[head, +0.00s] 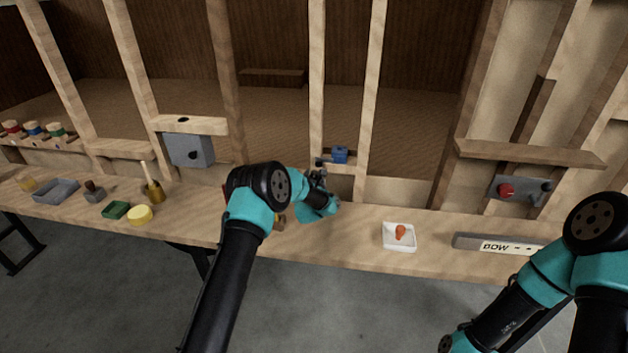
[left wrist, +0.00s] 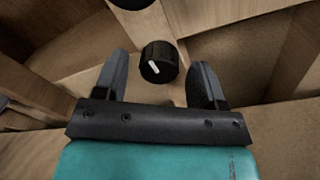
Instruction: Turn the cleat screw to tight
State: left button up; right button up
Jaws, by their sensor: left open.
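A black round knob (left wrist: 158,62) with a white pointer line, which looks like the cleat screw, sits on a wooden upright in the left wrist view. In the head view my left gripper (head: 319,178) is at the wall frame, just below a small blue block (head: 340,154), and the knob is hidden there. My right arm shows at the lower right, but its gripper does not.
Another dark round part (left wrist: 130,3) is cut off at the top of the left wrist view. On the bench (head: 350,240), a white tray (head: 388,244) holds an orange piece, and a grey BOW bar (head: 465,241) lies to the right. Wooden studs stand close around the left gripper.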

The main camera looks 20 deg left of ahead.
pick_arm(q)
jog(key=shift+w, duration=0.1)
jog(key=shift+c, duration=0.4)
jog(key=c, duration=0.8)
jog(key=shift+c, duration=0.2)
